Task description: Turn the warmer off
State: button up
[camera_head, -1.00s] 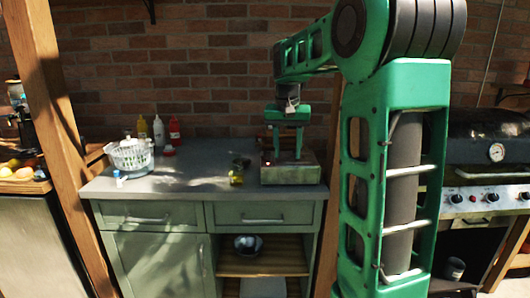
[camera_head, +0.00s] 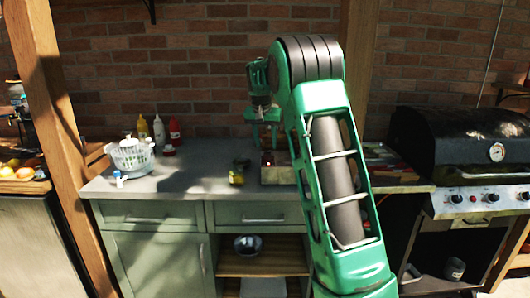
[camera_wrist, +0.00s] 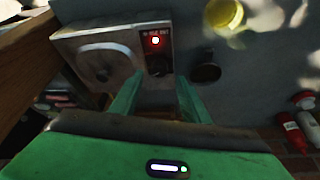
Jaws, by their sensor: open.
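The warmer (camera_head: 276,175) is a metal box at the right end of the grey counter, partly hidden behind my arm in the head view. In the wrist view the warmer (camera_wrist: 92,42) shows a round plate on top and a dark panel with a glowing red light (camera_wrist: 155,41). A dark knob (camera_wrist: 158,66) sits on the panel just by the light. My gripper (camera_wrist: 158,92) is open and empty, its green fingers apart on either side below the knob. In the head view my gripper (camera_head: 264,138) is above the warmer, pointing down.
A yellow-topped jar (camera_head: 236,178) and a dark cup (camera_wrist: 207,73) stand close to the warmer. A white basket (camera_head: 131,155) and several sauce bottles (camera_head: 159,131) are further left. A grill (camera_head: 465,145) is at right.

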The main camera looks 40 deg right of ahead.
aim_at(267, 152)
jog(key=shift+x, duration=2.15)
jog(key=c, duration=1)
